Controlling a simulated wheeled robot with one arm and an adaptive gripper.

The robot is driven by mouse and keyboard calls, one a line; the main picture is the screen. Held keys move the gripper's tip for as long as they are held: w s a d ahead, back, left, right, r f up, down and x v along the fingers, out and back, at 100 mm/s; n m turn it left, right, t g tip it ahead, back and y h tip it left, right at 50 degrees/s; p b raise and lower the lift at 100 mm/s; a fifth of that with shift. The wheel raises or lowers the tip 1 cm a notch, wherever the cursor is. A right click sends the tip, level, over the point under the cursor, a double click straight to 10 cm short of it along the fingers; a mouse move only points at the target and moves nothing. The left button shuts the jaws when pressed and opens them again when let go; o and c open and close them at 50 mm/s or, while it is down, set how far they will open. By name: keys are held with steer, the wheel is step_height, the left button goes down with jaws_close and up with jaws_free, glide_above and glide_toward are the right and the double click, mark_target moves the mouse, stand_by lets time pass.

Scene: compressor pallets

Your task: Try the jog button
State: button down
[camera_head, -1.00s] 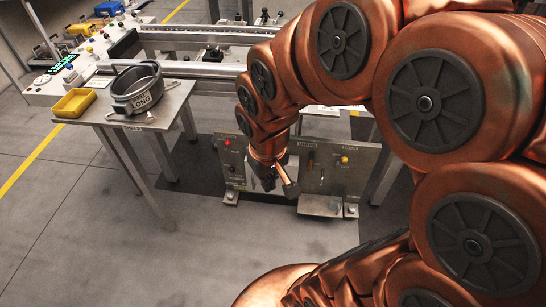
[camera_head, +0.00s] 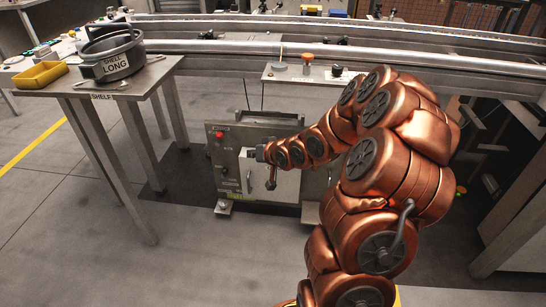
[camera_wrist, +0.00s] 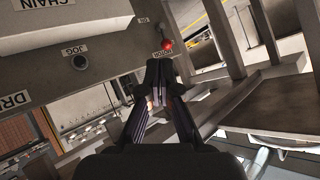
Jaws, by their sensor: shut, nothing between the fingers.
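A grey upright panel (camera_head: 232,165) stands low under the rail bench. A small dark round jog button (camera_wrist: 80,62) sits by the JOG label (camera_wrist: 75,48) on the panel face in the wrist view. It cannot be made out in the head view. A red button (camera_wrist: 167,43) by a MOTOR label is near my fingertips in the picture; it also shows in the head view (camera_head: 219,134). My gripper (camera_wrist: 157,70) is shut and empty, to the right of the jog button in the wrist view. Contact with the panel cannot be told. In the head view my arm reaches left across the panel.
A pale box marked CHAIN (camera_wrist: 45,20) juts out near the jog button. A steel side table (camera_head: 155,75) at left holds a yellow tray (camera_head: 40,75) and a round pan marked LONG (camera_head: 112,55). The floor before the panel is clear.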

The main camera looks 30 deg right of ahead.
steer(key=w+d+f+m+t+b, duration=0.2)
steer(key=d+f+m+t+b, duration=0.1)
steer(key=d+f+t+b, duration=0.2)
step_height(320, 180, down, 4)
steer(key=d+b, duration=0.2)
steer(key=b, duration=0.1)
steer(key=shift+d+f, duration=0.25)
steer(key=w+d+p, duration=0.3)
steer(key=w+d, duration=0.2)
steer(key=shift+w+d+r+p, duration=0.1)
steer(key=shift+w+p, duration=0.25)
steer(key=shift+w+d+f+p, duration=0.2)
steer(key=shift+w+d+p, duration=0.05)
steer(key=shift+w+p, duration=0.15)
steer(key=shift+w+d+r+p, duration=0.2)
steer(key=shift+w+d+p, duration=0.05)
steer(key=shift+p, duration=0.45)
stand_by(0.7)
